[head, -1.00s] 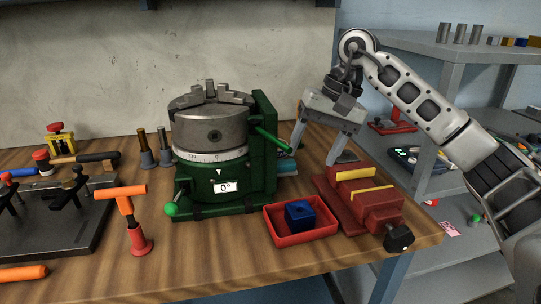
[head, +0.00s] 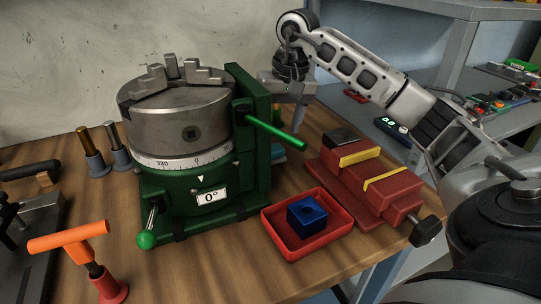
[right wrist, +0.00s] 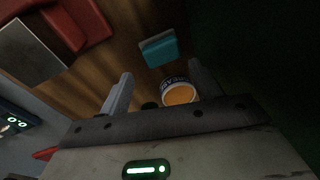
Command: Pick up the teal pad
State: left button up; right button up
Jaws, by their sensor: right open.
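The teal pad (right wrist: 158,50) lies on the wooden bench and shows whole in the right wrist view, just beyond my fingertips. In the head view only a sliver of the teal pad (head: 278,152) shows behind the green rotary table (head: 262,190), which hides the rest. My right gripper (right wrist: 160,76) is open and empty, its two fingers apart and pointing toward the pad without touching it. In the head view my right gripper (head: 297,112) is above the bench behind the green upright, partly hidden. My left gripper is not in view.
A round tub with orange contents (right wrist: 180,94) stands beside the right-hand finger in the wrist view. A red vise (head: 365,185) and a red tray (head: 338,226) holding a blue block (head: 306,214) are at right. A green lever (head: 275,131) sticks out near the gripper.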

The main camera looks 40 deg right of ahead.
jog(key=shift+w+a+f, duration=0.1)
jog(key=shift+a+f, duration=0.05)
jog(key=shift+f, duration=0.85)
jog(key=shift+w+a+f, duration=0.1)
jog(key=shift+w+f, duration=0.05)
jog(key=shift+f, duration=0.9)
jog(key=shift+w+a+f, duration=0.1)
jog(key=shift+a+f, duration=0.05)
jog(key=shift+f, duration=0.85)
jog(key=c, duration=0.6)
jog(key=shift+c, duration=0.2)
